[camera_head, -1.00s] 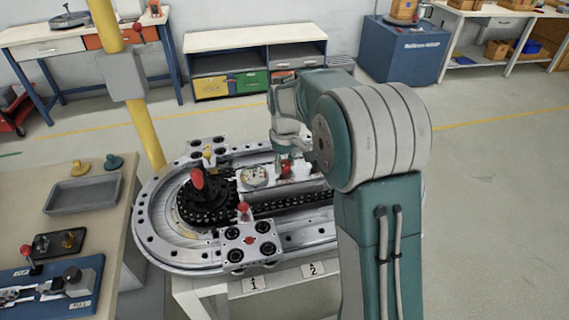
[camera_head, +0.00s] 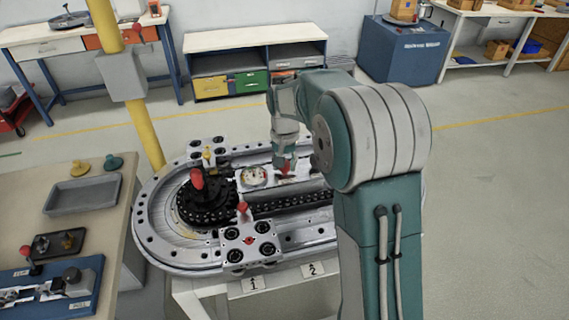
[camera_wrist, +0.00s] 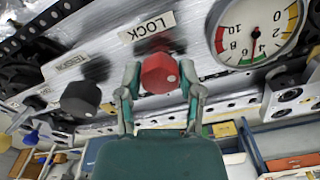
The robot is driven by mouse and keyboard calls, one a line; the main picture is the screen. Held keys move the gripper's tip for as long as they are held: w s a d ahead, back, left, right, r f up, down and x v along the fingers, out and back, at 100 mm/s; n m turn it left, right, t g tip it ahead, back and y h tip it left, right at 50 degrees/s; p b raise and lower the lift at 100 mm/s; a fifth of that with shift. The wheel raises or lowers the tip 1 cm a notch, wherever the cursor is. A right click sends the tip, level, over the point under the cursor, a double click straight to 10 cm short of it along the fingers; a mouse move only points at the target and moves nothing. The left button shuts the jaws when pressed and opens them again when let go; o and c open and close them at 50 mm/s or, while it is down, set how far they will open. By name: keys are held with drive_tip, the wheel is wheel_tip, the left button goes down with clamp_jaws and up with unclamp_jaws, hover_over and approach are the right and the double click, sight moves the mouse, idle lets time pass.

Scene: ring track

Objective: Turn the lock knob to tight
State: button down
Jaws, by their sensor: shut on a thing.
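In the head view my gripper (camera_head: 283,163) points down at the ring track, and the knob there is mostly hidden by the fingers. A round gauge (camera_wrist: 257,32) with green, yellow and red bands stands right of the knob.
A black knob (camera_wrist: 80,98) with its own label is left of the lock knob. In the head view, a red-topped lever (camera_head: 197,180) stands on the track's left end and a small red-knobbed lever (camera_head: 243,208) stands near the front block.

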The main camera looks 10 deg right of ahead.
drive_tip(key=shift+s+f+m, duration=0.1)
drive_tip(key=shift+f+m, duration=0.1)
drive_tip(key=shift+m, duration=0.3)
drive_tip(key=shift+c, duration=1.3)
unclamp_jaws()
drive_tip(key=shift+a+r, duration=0.1)
wheel_tip(320, 180, up, 12)
